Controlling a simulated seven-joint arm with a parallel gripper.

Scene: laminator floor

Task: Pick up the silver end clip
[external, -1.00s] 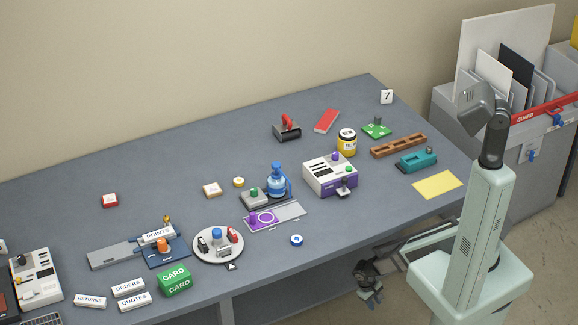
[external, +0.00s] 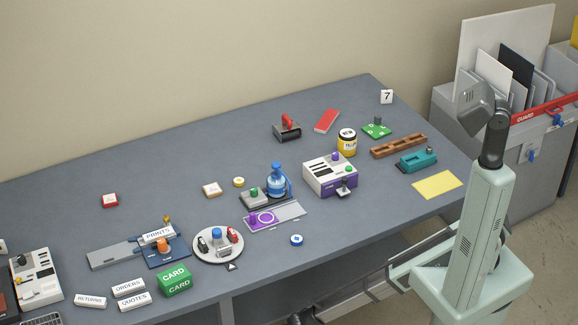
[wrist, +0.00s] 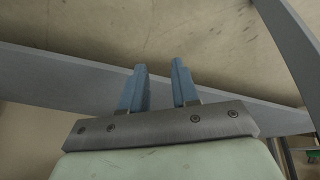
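A round white tray (external: 205,257) on the grey-blue table holds several small clip-like pieces. A small silver-grey piece (external: 223,251) at the tray's front looks like the silver end clip, though it is too small to be sure. Beside it are a dark piece (external: 202,243), a blue-topped piece (external: 216,235) and a red piece (external: 233,235). My gripper shows two blue fingers in the wrist view (wrist: 159,68), apart with nothing between them. The clip does not show in the wrist view.
The table's front edge (external: 330,244) lies between my gripper and the tabletop. A green CARD box (external: 174,280) stands left of the tray, and a purple fixture plate (external: 275,216) lies to its right.

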